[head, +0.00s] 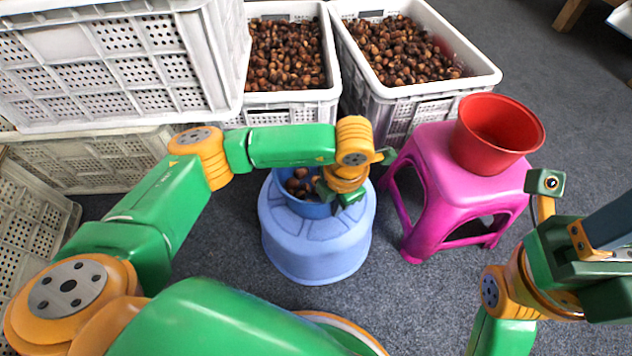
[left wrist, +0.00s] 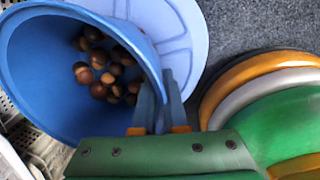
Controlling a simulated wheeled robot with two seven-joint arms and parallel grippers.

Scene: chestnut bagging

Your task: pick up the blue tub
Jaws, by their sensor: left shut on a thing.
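The blue tub (head: 312,209) is over the round blue stool (head: 318,248) in the head view, with several chestnuts in it. My left gripper (head: 338,197) is at its right side and hides part of it. In the left wrist view the two fingers (left wrist: 162,108) are shut on the rim of the tub (left wrist: 45,70), with chestnuts (left wrist: 105,70) inside. I cannot tell whether the tub touches the stool top.
A red bucket (head: 490,150) stands on a pink stool (head: 445,190) to the right. Two white crates (head: 405,97) of chestnuts stand behind. Stacked white crates (head: 120,70) are at the left. Grey floor is clear between the blue and pink stools.

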